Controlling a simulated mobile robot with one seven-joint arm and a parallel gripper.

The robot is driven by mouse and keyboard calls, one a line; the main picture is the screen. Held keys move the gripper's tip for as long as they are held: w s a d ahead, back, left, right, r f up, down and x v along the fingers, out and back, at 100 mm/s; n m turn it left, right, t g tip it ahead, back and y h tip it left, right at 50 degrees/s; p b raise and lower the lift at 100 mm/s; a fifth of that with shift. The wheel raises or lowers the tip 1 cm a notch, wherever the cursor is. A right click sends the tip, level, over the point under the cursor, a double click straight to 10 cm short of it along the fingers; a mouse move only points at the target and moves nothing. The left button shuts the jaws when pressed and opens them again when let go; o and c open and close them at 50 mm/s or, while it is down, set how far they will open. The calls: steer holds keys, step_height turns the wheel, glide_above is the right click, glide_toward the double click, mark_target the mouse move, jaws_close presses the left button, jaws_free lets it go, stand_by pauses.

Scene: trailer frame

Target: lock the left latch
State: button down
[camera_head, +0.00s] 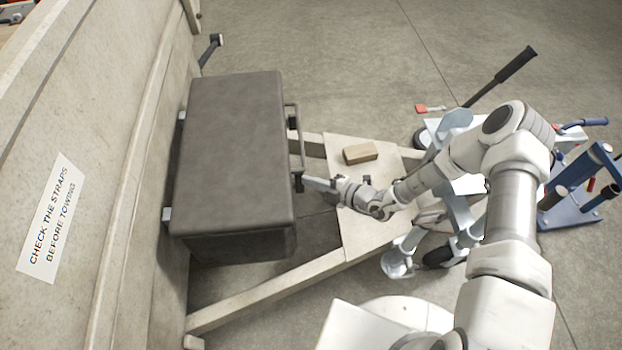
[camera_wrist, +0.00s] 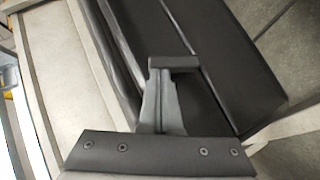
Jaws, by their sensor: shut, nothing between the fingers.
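A dark grey lidded box (camera_head: 232,150) sits on the trailer frame with its lid down. A handle bar (camera_head: 302,135) runs along its right side. A small dark part, apparently the left latch (camera_head: 298,181), shows at the box's right edge, below the handle. My gripper (camera_head: 308,183) is shut, with its tips at this part. In the wrist view my gripper (camera_wrist: 163,85) points at the box (camera_wrist: 235,60), and a dark block (camera_wrist: 173,62) lies across the fingertips. I cannot tell whether the fingers press on it or whether the latch is locked.
The trailer wall (camera_head: 110,130) with a sign (camera_head: 50,217) stands left of the box. A blue stand (camera_head: 585,185) is at the right. Open floor lies beyond the box.

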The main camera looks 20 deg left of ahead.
steer(key=shift+w+a+r+m+g+h+p, duration=0.1)
steer(key=shift+w+a+m+g+h+p, duration=0.3)
steer(key=shift+w, duration=0.2)
steer(key=shift+w+a+r+m+g+h+p, duration=0.1)
steer(key=shift+w+a+m+g+h+p, duration=0.25)
steer(key=shift+w, duration=0.25)
steer(key=shift+w+a+m+g+h+p, duration=0.3)
steer(key=shift+w+m+g+h, duration=0.15)
steer(key=shift+w, duration=0.25)
stand_by(0.3)
steer(key=r+p+v, duration=0.1)
steer(key=p+v, duration=0.3)
steer(key=v, duration=1.4)
steer(key=shift+a, duration=0.2)
